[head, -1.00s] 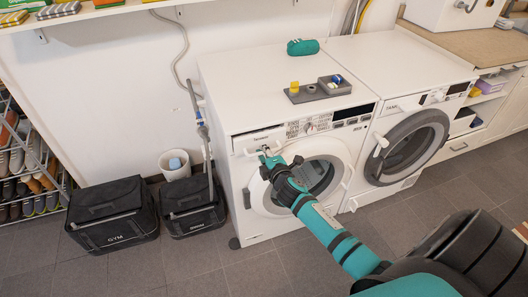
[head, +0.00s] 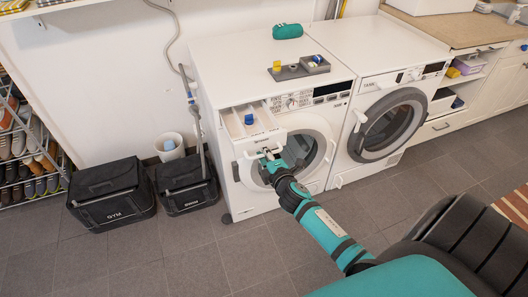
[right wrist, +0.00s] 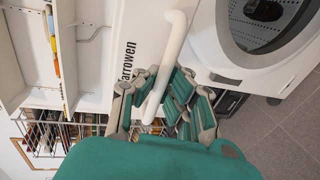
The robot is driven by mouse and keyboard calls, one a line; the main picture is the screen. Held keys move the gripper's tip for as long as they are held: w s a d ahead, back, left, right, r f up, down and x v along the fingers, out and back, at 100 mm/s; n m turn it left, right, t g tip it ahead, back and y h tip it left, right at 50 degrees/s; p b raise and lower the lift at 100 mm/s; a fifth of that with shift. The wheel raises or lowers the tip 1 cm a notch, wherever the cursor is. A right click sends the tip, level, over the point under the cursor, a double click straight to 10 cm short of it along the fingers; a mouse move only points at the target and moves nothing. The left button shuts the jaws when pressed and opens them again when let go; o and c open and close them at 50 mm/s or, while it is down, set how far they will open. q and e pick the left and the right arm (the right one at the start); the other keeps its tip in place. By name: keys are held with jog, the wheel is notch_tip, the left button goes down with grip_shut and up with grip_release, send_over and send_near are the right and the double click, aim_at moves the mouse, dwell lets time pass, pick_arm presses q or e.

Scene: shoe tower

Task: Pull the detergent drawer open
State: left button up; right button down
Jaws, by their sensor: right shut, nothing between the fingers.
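The detergent drawer (head: 237,126) stands pulled out from the upper left front of the left washing machine (head: 217,82). Its open compartments show from above, with a blue piece (head: 249,119) inside. My right gripper (head: 268,154) is at the drawer front, by its handle. In the right wrist view the white bar handle (right wrist: 174,45) runs down to the gripper (right wrist: 160,88), with fingers on both sides of it. The gripper is shut without a grip on the handle. My left gripper is not in view.
A grey tray (head: 290,74) with a yellow cup (head: 277,66) and a teal pouch (head: 288,30) are on the machine top. A second machine (head: 368,75) stands to the right. Black bags (head: 112,190) and a white bin (head: 169,146) stand left. The floor in front is clear.

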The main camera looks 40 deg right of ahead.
jog(key=c, duration=1.6)
grip_release()
jog(key=shift+c, duration=0.2)
jog(key=v, duration=1.2)
jog(key=s+a+f+m+g+y, duration=0.15)
jog(key=s+f, duration=0.25)
jog(key=f, duration=0.6)
jog(key=s+a+f+m+g, duration=0.2)
jog(key=s+f+m+g, duration=0.15)
jog(key=f, duration=0.75)
jog(key=s+a+f+m+g+y, duration=0.15)
jog(key=s+f, duration=0.35)
jog(key=f, duration=0.5)
jog(key=s+a+f+m+g, duration=0.2)
jog(key=s+f, duration=0.3)
jog(key=s, duration=0.3)
jog(key=s+a+f+m+g, duration=0.1)
jog(key=s+f+m+g, duration=0.1)
jog(key=s+f, duration=0.3)
jog(key=s+a+f+m+g, duration=0.2)
jog(key=s+f, duration=0.3)
jog(key=s, duration=0.7)
jog(key=shift+a+g+y, duration=0.3)
jog(key=shift+g, duration=0.55)
